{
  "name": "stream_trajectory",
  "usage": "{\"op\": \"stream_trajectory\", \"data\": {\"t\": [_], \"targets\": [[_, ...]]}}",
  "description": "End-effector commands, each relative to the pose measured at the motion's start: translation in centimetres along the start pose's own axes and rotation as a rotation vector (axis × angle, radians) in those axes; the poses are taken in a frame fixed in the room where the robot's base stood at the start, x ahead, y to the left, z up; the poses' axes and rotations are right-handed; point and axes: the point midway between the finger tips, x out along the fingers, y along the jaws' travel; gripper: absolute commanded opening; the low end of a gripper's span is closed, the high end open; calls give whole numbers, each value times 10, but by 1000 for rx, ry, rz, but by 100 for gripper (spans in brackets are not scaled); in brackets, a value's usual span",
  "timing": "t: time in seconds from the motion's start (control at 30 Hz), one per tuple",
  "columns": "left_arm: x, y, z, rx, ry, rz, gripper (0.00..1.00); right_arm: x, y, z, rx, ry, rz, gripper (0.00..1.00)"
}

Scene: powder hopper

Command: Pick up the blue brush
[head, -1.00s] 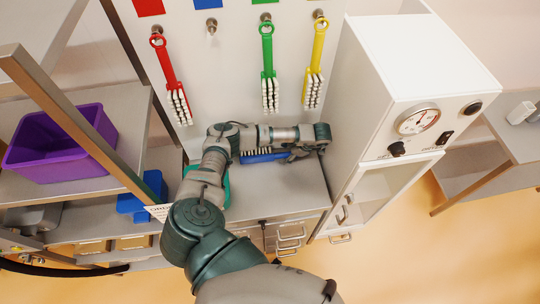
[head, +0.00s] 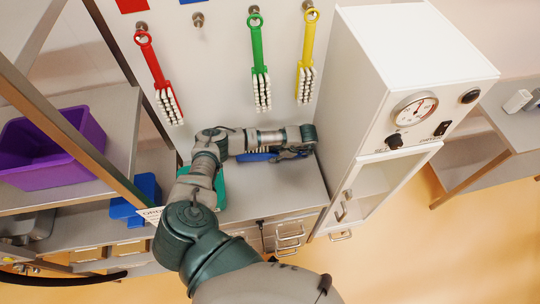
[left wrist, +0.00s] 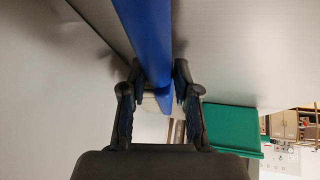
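The blue brush (head: 258,156) lies low over the grey counter against the white panel, partly hidden by my left arm. In the left wrist view the blue brush (left wrist: 152,40) runs between the two fingers, and its near part fills the top of the view. My left gripper (head: 289,154) is at the brush's right part. In the left wrist view the fingertips of the left gripper (left wrist: 159,72) sit on both sides of the brush with no clear gap, so it looks shut on it. My right gripper is not in view.
Red (head: 158,75), green (head: 257,55) and yellow (head: 307,55) brushes hang on the panel. A green container (head: 218,190) is partly behind my arm. A white cabinet with a gauge (head: 414,108) stands right. A purple bin (head: 50,150) and blue bin (head: 135,200) are left.

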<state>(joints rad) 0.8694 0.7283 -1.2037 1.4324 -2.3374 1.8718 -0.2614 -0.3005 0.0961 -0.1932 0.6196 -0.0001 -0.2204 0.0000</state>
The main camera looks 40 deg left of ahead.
Motion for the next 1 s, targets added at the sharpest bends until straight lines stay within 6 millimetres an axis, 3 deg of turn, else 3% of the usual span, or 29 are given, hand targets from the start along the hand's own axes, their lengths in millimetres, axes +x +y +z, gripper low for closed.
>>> {"op": "stream_trajectory", "data": {"t": [0.17, 0.43, 0.77, 1.0], "targets": [[4, 4, -4, -1, -5, 0, 0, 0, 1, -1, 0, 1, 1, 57], [2, 6, -4, -1, -2, 2, 0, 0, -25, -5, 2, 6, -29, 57], [-31, 8, -19, -3, -2, 10, 0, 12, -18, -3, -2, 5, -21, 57], [-45, -45, -11, 6, -4, 6, 0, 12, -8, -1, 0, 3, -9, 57]]}}
